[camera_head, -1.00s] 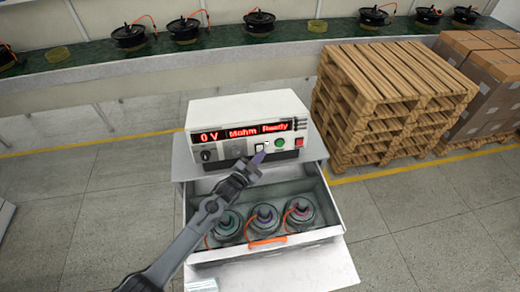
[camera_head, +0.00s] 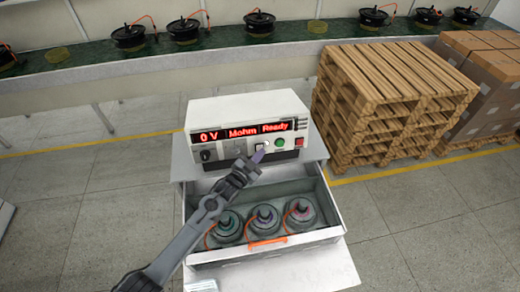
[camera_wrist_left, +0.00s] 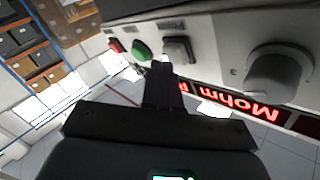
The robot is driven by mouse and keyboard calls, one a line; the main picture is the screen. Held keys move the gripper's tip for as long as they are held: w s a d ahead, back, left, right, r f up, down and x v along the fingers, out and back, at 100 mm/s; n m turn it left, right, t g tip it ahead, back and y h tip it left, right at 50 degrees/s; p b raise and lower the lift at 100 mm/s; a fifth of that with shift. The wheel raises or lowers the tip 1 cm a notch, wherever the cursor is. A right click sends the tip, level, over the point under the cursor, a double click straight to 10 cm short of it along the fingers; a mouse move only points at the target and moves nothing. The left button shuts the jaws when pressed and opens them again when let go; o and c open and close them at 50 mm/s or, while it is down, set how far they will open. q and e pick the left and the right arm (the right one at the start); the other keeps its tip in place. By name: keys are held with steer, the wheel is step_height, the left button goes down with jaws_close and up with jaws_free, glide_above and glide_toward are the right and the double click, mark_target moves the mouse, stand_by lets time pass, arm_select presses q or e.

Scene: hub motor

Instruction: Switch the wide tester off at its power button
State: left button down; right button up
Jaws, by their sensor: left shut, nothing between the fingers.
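The wide tester (camera_head: 245,108) is a white box on a cabinet, with a lit red display reading "0 V", "Mohm" and "Ready". My right gripper is not in view.
A green button (camera_head: 280,143) and a red button (camera_head: 299,142) sit right of the power button, a dark knob (camera_head: 206,155) at far left. Below, an open drawer (camera_head: 338,232) holds three motors. Wooden pallets (camera_head: 390,100) stand to the right.

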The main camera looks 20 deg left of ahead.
arm_select(q)
steer(key=shift+w+a+f+b, duration=0.15)
steer(key=shift+w+a+b, duration=0.1)
steer(key=shift+w+b, duration=0.15)
stand_by(0.4)
stand_by(0.4)
steer(key=shift+s+d+r+p, duration=0.25)
steer(key=shift+s+d+p, duration=0.2)
steer(key=shift+s+p, duration=0.35)
steer(key=shift+s+d+r+p, duration=0.2)
steer(key=shift+s+d+p, duration=0.25)
steer(key=shift+s+p, duration=0.25)
steer(key=shift+s+d+r+p, duration=0.2)
steer(key=shift+s+d+p, duration=0.25)
steer(key=shift+s+p, duration=0.25)
steer(key=shift+s+d+r+p, duration=0.2)
steer(key=shift+s+d+p, duration=0.25)
steer(key=shift+s+p, duration=0.25)
